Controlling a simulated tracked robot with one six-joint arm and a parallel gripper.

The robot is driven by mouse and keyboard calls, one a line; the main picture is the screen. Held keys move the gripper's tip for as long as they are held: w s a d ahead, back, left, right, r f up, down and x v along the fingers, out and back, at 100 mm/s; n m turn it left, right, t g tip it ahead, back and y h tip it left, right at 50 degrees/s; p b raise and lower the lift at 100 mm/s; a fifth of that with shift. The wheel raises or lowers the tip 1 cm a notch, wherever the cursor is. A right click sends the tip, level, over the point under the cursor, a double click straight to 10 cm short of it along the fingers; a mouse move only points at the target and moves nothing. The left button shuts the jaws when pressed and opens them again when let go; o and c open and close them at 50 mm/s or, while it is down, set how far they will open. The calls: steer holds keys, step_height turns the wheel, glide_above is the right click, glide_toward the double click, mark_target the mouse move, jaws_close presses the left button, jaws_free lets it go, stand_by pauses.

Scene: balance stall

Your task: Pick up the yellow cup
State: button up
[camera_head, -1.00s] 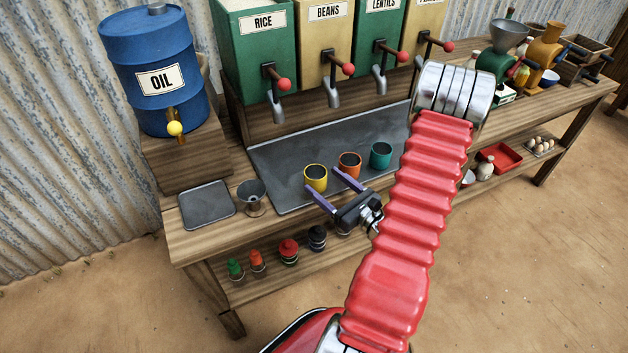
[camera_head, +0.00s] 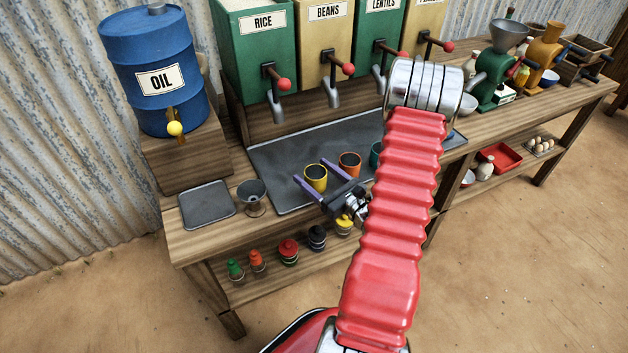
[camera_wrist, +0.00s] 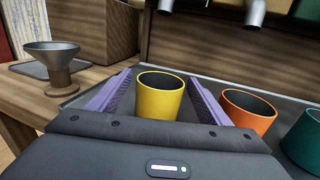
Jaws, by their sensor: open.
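The yellow cup (camera_head: 316,178) stands upright on the dark grey metal tray (camera_head: 275,157) at the front of the bench. My gripper (camera_head: 310,170) is open, with its two purple fingers pointing at the cup, one on each side of it. In the wrist view the yellow cup (camera_wrist: 160,97) sits between the fingers of my gripper (camera_wrist: 161,88), with a gap to the right finger and a smaller gap to the left one. The cup looks empty inside, though its bottom is hidden.
An orange cup (camera_head: 350,164) stands close to the right of my right finger. A teal cup (camera_head: 376,154) beyond it is partly hidden by my arm. A grey metal funnel-shaped cup (camera_head: 252,194) and a flat square plate (camera_head: 206,204) are to the left. Dispenser spouts (camera_head: 276,106) hang behind.

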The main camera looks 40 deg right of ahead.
steer(key=shift+c, duration=0.5)
steer(key=c, duration=1)
